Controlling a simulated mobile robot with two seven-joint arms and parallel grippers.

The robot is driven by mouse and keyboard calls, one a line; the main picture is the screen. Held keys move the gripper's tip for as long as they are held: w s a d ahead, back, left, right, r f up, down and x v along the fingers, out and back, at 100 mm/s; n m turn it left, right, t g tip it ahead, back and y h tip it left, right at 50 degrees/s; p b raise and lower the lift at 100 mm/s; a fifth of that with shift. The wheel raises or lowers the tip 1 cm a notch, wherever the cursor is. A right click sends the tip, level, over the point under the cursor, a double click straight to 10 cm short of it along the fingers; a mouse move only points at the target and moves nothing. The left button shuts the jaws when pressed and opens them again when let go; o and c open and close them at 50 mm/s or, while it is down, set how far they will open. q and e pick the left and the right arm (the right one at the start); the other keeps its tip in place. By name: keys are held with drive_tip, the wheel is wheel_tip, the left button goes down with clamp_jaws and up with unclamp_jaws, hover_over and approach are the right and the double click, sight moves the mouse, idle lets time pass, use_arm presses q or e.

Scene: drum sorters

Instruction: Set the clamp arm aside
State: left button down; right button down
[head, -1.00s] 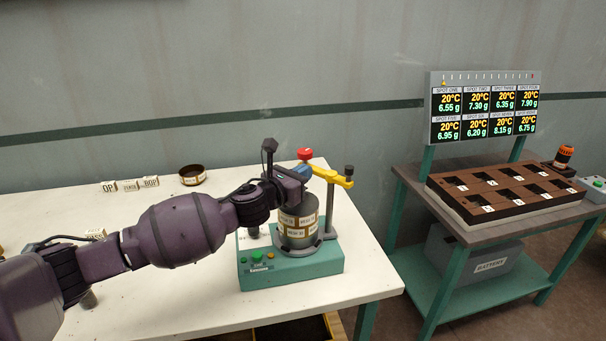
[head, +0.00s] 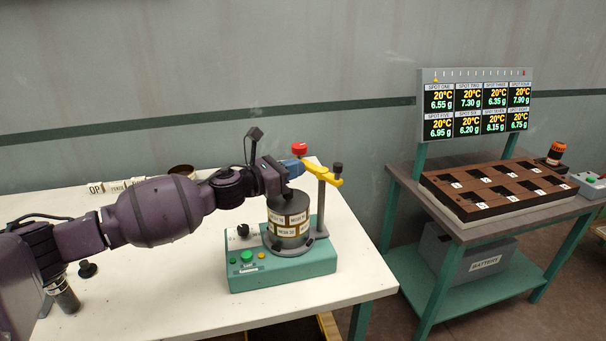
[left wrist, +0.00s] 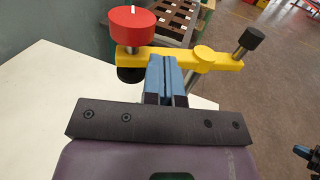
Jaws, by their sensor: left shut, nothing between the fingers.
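A grey drum with labels (head: 289,216) stands on the machine, lower than the arm. My left gripper (head: 298,163) is shut and empty, its blue fingers right beside the clamp arm. In the left wrist view the fingertips (left wrist: 164,62) overlap the near edge of the yellow bar (left wrist: 205,60), between red knob and post; contact cannot be told.
The white table (head: 150,290) holds label blocks (head: 118,186) and a brown ring (head: 182,171) at the back left. A second table at right carries a brown slotted tray (head: 497,187) under a display board (head: 476,103). My left arm crosses the white table.

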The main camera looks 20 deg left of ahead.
use_arm(q)
drive_tip(key=shift+w+a+f+m+g+h+b, duration=0.1)
drive_tip(key=shift+w+m+g+h+b, duration=0.2)
drive_tip(key=shift+w+m+g+h, duration=0.15)
drive_tip(key=w+g+h+b, duration=0.1)
drive_tip(key=w+m+h+b, duration=0.1)
drive_tip(key=shift+d+m+g+b, duration=0.25)
drive_tip(key=shift+g+b, duration=0.05)
drive_tip(key=shift+g, duration=0.05)
drive_tip(key=shift+w+r, duration=0.1)
drive_tip(key=shift+r, duration=0.1)
idle(0.4)
